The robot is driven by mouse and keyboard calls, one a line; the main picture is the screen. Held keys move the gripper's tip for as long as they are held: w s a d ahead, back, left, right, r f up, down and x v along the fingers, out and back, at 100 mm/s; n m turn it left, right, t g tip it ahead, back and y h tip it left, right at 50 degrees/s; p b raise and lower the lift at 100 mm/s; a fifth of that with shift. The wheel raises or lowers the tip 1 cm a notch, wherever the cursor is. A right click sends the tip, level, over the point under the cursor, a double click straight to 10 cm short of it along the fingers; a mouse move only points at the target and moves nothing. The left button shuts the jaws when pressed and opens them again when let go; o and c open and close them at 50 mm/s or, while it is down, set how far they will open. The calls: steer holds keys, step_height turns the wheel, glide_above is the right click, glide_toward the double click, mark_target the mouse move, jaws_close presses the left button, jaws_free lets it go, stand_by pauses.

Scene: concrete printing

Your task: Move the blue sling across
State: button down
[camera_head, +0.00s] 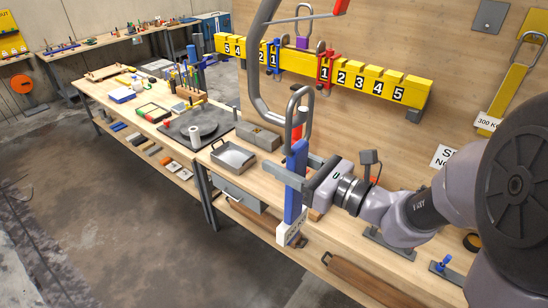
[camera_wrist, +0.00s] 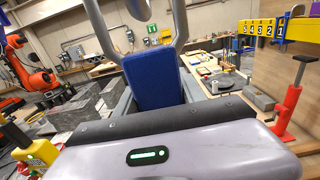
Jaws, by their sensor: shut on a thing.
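The blue sling (camera_head: 293,200) hangs upright in my gripper (camera_head: 290,180), with a grey metal loop at its top and a white tag at its lower end. My gripper is shut on it, above the front of the workbench. In the wrist view the blue sling (camera_wrist: 153,80) fills the space between the jaws (camera_wrist: 155,100). The yellow numbered beam (camera_head: 380,82) stands behind, with a blue hanger (camera_head: 274,57) at its left 1 and a red hanger (camera_head: 326,70) near its right 1. A purple piece (camera_head: 302,42) with a metal loop shows at the beam's middle.
A large grey curved bar (camera_head: 256,75) rises just behind the sling. A metal tray (camera_head: 233,156) and grey blocks (camera_head: 258,136) sit on the bench to the left. A yellow sling (camera_head: 510,90) marked 300 KG hangs on the board at right. A red post (camera_wrist: 287,110) stands right in the wrist view.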

steer(key=shift+b+v, duration=1.05)
steer(key=shift+v, duration=3.45)
